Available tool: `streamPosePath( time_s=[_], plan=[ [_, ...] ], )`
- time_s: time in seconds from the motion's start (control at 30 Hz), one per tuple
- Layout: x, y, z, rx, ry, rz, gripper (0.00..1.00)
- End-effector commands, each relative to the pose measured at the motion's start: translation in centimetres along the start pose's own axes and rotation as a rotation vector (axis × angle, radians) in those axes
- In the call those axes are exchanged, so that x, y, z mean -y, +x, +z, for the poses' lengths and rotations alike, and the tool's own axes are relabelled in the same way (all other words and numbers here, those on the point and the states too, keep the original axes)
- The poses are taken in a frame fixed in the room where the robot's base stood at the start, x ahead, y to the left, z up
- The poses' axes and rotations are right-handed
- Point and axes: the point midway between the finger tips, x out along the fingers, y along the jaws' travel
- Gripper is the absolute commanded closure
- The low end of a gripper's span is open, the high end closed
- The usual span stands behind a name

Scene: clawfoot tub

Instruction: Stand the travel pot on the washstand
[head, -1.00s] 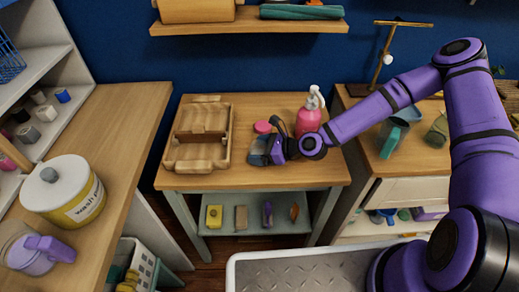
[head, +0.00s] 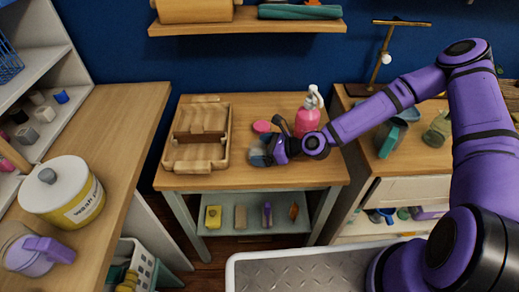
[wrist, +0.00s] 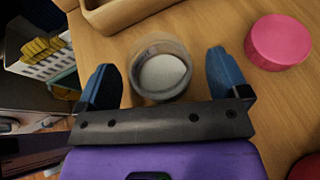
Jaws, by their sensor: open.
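The washstand (head: 275,177) has a wooden top on a grey-green frame with a lower shelf. A small round pot with a clear, greyish wall and a pale inside, which looks like the travel pot (wrist: 160,72), stands upright on the wooden top in the wrist view. My gripper (wrist: 162,68) is open, with its blue fingers on either side of the pot and visible gaps between. In the head view my gripper (head: 262,152) is low over the washstand's front middle, and the pot is mostly hidden by it.
A pink round tub (wrist: 278,42) and a pink pump bottle (head: 308,118) stand close by. A wooden caddy (head: 183,160) fills the washstand's left side. Its front right top is clear. Several small items sit on the lower shelf (head: 247,222).

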Motion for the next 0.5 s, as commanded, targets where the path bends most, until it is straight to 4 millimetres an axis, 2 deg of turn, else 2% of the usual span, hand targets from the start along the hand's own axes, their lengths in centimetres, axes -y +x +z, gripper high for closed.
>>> streamPosePath(
  time_s=[0.5],
  plan=[
    [0.0,-1.8,0.0,0.001,0.000,-0.002,0.07]
  ],
)
